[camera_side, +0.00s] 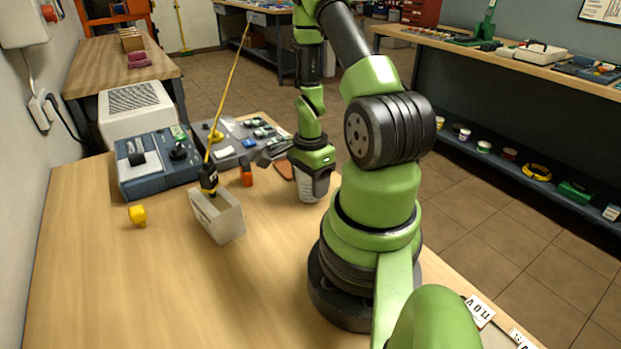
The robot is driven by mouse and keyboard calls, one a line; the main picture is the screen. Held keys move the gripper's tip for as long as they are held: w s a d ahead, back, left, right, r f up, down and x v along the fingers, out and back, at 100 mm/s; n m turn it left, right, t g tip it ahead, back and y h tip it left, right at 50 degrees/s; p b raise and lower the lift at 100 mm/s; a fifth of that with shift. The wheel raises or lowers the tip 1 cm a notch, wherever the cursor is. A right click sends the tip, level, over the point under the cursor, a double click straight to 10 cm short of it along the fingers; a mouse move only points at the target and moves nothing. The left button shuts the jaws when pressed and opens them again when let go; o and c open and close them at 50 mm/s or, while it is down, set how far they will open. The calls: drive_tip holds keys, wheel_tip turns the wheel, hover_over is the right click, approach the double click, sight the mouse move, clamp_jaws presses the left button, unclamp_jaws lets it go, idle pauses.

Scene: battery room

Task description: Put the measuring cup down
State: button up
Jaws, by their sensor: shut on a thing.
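The measuring cup (313,190) looks like the pale, tapered vessel with small marks on its side, directly below my gripper (312,168). My gripper points down and is shut on the cup's upper part. The dark gripper body and my green wrist hide the cup's rim. The cup is upright, low over the wooden table (100,270). I cannot tell whether its base touches the tabletop. A reddish-brown flat thing (285,171) lies just left of the cup, partly hidden behind it.
A grey box (222,222) holds a black-and-yellow tool with a long yellow rod. A yellow object (138,215), an orange object (246,172) and blue-grey instruments (157,165) stand nearby. The table's front left is clear. My base stands right of the cup.

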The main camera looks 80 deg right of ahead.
drive_tip(key=o, duration=1)
